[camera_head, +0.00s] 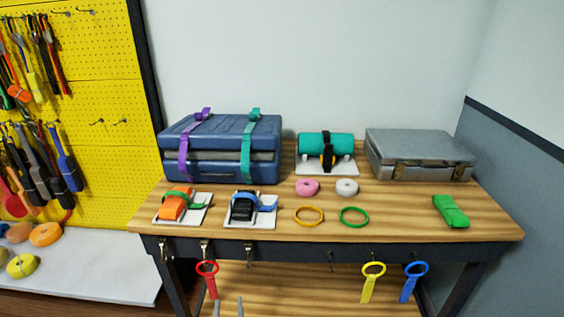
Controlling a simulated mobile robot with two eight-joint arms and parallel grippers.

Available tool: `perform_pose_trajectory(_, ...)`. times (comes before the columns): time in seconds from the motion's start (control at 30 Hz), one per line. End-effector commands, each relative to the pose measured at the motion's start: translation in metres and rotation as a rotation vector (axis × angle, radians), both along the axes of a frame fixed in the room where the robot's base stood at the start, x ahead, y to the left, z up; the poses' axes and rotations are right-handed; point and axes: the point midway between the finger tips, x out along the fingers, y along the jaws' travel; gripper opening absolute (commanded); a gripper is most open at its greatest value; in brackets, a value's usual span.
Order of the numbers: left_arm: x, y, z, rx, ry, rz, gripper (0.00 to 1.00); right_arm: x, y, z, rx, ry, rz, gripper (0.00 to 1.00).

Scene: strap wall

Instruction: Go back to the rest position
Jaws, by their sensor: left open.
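My left gripper (228,307) shows only as two grey fingertips at the bottom edge, left of centre. The fingertips stand apart with nothing between them. They appear below the front edge of the wooden workbench (365,228), in front of its lower shelf (300,290). The rest of the left arm is out of the picture. My right gripper is not in view.
On the bench are a strapped blue case (220,130), a grey case (420,145), a teal roll (326,144) and small strap items. Red (207,280), yellow (372,282) and blue (413,282) loops hang from its front. A yellow pegboard (100,130) stands left.

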Motion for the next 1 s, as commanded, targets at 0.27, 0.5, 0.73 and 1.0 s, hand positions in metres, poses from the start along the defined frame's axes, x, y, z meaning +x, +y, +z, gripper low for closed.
perform_pose_trajectory(0.27,-0.018,0.036,0.082,0.023,0.075,0.115,0.65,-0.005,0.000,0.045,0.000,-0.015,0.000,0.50)
perform_pose_trajectory(0.5,-0.063,0.074,0.166,0.040,0.252,0.223,0.65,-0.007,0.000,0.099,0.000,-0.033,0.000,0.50)
perform_pose_trajectory(0.73,-0.137,0.087,0.230,0.025,0.532,0.227,0.65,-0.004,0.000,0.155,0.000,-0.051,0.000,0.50)
perform_pose_trajectory(1.0,-0.228,0.056,0.281,-0.039,0.825,0.029,0.65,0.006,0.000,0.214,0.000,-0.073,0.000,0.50)
